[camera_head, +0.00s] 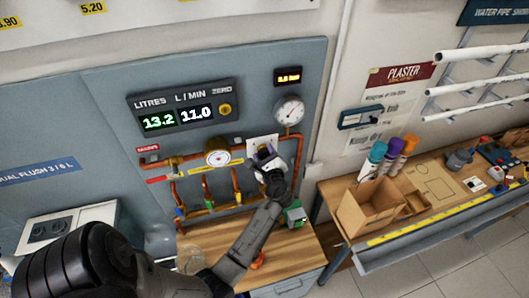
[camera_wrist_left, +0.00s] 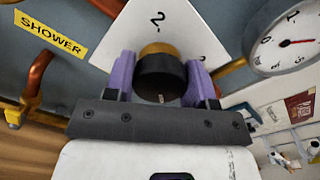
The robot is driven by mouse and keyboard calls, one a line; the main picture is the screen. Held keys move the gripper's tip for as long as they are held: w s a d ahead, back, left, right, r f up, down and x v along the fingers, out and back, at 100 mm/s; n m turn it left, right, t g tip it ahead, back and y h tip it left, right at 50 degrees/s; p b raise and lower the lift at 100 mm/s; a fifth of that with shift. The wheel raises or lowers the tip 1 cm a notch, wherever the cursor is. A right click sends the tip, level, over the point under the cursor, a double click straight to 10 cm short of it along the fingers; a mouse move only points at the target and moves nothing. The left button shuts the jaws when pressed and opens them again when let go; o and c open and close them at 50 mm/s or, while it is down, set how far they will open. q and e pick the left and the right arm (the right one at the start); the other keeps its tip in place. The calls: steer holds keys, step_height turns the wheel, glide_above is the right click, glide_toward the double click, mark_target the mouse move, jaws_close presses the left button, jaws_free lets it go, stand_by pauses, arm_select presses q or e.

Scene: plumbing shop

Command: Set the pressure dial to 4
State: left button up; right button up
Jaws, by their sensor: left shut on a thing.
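The pressure dial is a black knob (camera_wrist_left: 162,80) on a brass base, in front of a white plate (camera_wrist_left: 190,35) with a "2" at its top. A small pale mark shows on the knob's lower front. In the head view the plate (camera_head: 261,142) is partly hidden by my left gripper (camera_head: 264,158). In the left wrist view the purple fingers of my left gripper (camera_wrist_left: 160,76) are shut on the knob, one on each side. The plate's other numbers are hidden or unreadable. My right gripper is not in view.
A round gauge (camera_head: 289,110) with a red needle is right of the plate. Copper pipes (camera_head: 207,187) and a second dial (camera_head: 217,154) are on the left. A display (camera_head: 185,108) reads 13.2 and 11.0. A workbench (camera_head: 336,193) with a cardboard box (camera_head: 366,215) stands right.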

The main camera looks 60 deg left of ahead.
arm_select(q)
steer(key=shift+m, duration=0.6)
steer(key=shift+f, duration=0.1)
steer(key=o, duration=0.9)
steer(key=v, duration=1.2)
